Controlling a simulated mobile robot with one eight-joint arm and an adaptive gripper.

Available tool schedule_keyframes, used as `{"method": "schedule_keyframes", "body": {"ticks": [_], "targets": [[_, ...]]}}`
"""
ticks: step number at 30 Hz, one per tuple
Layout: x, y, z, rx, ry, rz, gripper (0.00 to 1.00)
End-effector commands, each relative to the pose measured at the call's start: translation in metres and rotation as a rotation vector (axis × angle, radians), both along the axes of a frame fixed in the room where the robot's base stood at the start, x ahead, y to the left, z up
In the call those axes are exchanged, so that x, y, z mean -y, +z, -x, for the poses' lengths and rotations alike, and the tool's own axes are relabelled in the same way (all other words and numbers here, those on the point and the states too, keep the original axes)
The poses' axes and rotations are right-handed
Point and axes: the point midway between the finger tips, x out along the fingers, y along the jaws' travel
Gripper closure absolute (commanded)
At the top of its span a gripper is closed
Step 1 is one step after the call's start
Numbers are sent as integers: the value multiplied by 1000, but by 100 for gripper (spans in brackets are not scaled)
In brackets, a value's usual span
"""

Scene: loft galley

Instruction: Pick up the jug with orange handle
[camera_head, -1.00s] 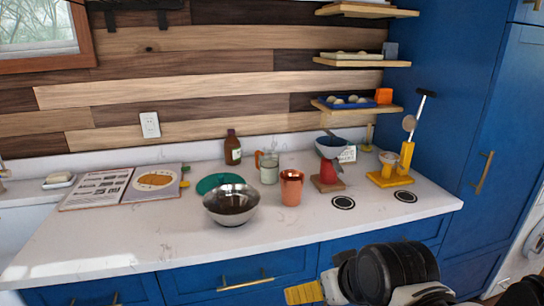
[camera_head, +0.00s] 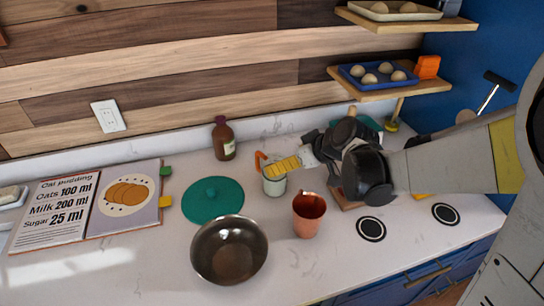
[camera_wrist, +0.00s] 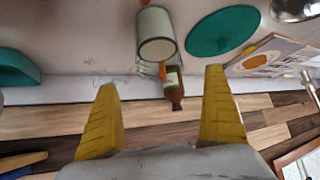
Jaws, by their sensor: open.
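The jug (camera_head: 273,185) is a pale, upright cup-like vessel with an orange handle (camera_head: 259,160). It stands on the white counter behind the copper cup. My gripper (camera_head: 284,166) is at its upper right in the head view, with a yellow finger overlapping part of the jug's rim. In the wrist view my gripper (camera_wrist: 160,80) is open and empty, its yellow fingers wide apart. There the jug (camera_wrist: 155,22) lies ahead of the fingertips, roughly centred between them, with its orange handle (camera_wrist: 163,71) towards the bottle. I see no contact.
A brown bottle (camera_head: 223,139) stands behind the jug. A teal lid (camera_head: 212,200) and metal bowl (camera_head: 229,250) are to its left, and a copper cup (camera_head: 308,214) is in front to the right. A recipe book (camera_head: 84,206) lies left. Shelves (camera_head: 375,88) overhang at the right.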

Motion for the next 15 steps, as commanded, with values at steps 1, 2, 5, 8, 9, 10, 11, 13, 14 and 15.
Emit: {"method": "schedule_keyframes", "body": {"ticks": [1, 2, 5, 8, 9, 10, 11, 13, 14, 15], "targets": [[-5, -9, -6, 0, 2, -1, 0], [-7, -12, -8, -1, 1, -1, 0], [-11, -19, -14, 1, 0, -1, 0], [-13, -22, -17, 0, -1, 0, 0], [-14, -24, -18, 0, -1, 0, 0], [-15, -26, -20, 0, -1, 0, 0], [-16, -29, -21, 0, -1, -1, 0], [-21, -37, -26, 0, 0, 0, 0], [-22, -41, -29, 0, 0, 0, 0], [-25, -47, -32, 0, 0, 0, 0]]}}
